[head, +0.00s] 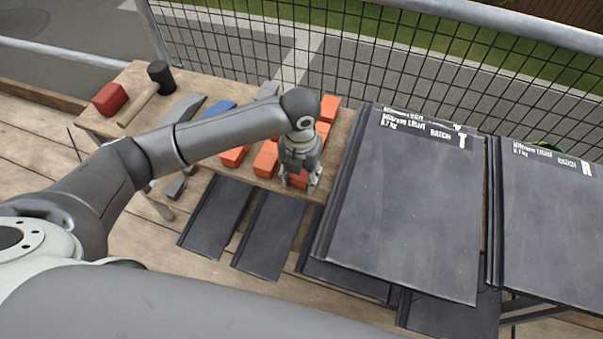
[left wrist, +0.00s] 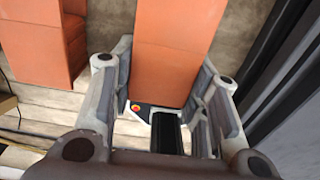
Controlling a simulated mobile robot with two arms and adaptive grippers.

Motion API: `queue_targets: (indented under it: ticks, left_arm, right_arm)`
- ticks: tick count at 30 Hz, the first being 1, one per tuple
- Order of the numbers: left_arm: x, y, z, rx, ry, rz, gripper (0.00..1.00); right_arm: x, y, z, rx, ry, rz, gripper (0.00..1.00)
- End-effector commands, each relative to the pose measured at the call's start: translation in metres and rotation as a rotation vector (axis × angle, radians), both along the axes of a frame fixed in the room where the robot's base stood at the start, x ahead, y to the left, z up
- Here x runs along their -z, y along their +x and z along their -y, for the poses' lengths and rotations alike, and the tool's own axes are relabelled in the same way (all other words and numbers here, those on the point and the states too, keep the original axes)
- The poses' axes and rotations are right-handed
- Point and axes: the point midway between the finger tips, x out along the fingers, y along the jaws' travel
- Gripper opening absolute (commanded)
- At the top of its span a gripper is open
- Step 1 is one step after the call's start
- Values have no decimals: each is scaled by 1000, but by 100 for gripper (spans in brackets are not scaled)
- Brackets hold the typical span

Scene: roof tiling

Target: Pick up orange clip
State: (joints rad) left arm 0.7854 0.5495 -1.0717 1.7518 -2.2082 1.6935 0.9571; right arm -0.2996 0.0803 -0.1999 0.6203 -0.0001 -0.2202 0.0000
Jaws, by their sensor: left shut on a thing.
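Several orange clips lie in rows on a wooden table in the head view, one of them an orange clip (head: 265,160) just left of my left gripper. My left gripper (head: 299,186) points down at the table's front right part and is shut on an orange clip (left wrist: 172,68). In the left wrist view that clip lies between the two fingers of the gripper (left wrist: 165,100). Another orange clip (left wrist: 35,45) stands to its left, outside the fingers. My arm and gripper hide part of the clips in the head view. My right gripper is not in view.
The wooden table (head: 140,78) also holds a red block (head: 110,99), a mallet (head: 158,76) and a blue item (head: 220,109). Large dark tiles (head: 405,210) are stacked close on the right. More dark tiles (head: 217,215) lean in front. A wire fence runs behind.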

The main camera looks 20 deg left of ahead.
Motion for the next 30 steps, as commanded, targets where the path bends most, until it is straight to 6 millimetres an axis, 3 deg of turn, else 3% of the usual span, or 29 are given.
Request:
queue_targets:
  ticks: [5,11,20,24,30]
  left_arm:
    - [-6,1,0,0,0,3,20]
    - [-31,1,0,1,-1,5,20]
    - [-95,-50,22,8,-2,6,20]
    - [-108,-84,36,8,-2,3,20]
    - [-125,-115,48,3,0,4,20]
  right_arm:
    - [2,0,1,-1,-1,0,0]
    - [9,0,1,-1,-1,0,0]
    - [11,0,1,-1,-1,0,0]
    - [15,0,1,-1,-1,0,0]
    - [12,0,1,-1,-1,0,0]
